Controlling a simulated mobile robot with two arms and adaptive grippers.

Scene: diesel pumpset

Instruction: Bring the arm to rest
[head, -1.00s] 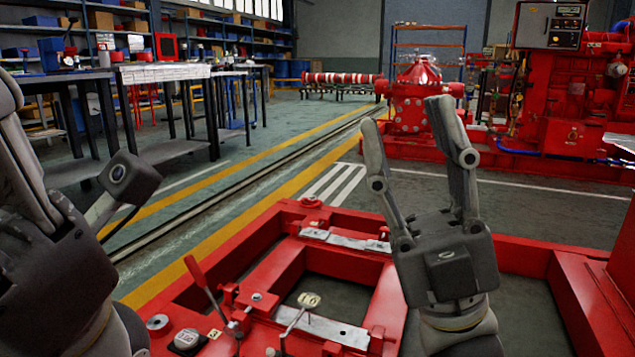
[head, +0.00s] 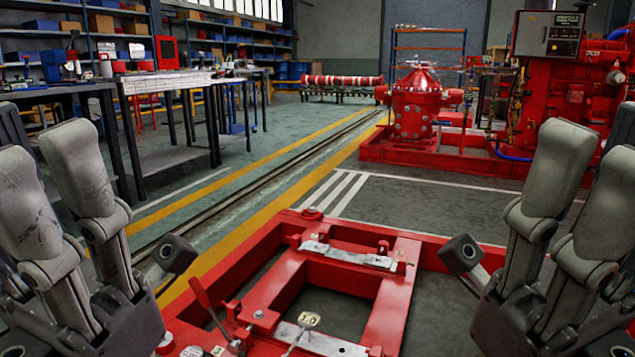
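My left gripper (head: 42,165) stands at the left edge of the head view with its two grey fingers pointing up. The fingers are apart and nothing is seen between them. My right gripper (head: 590,165) stands at the right edge, also with its fingers up, apart and empty. Both grippers are raised on either side of the red base frame (head: 268,272), and neither is seen holding anything. The rest of both arms is mostly cut off by the picture edges.
Metal plates, a red-handled lever (head: 200,293) and small parts are on the red frame. A red pump (head: 416,105) and a red engine (head: 560,85) stand behind. Workbenches (head: 165,80) line the left. The floor between them is clear.

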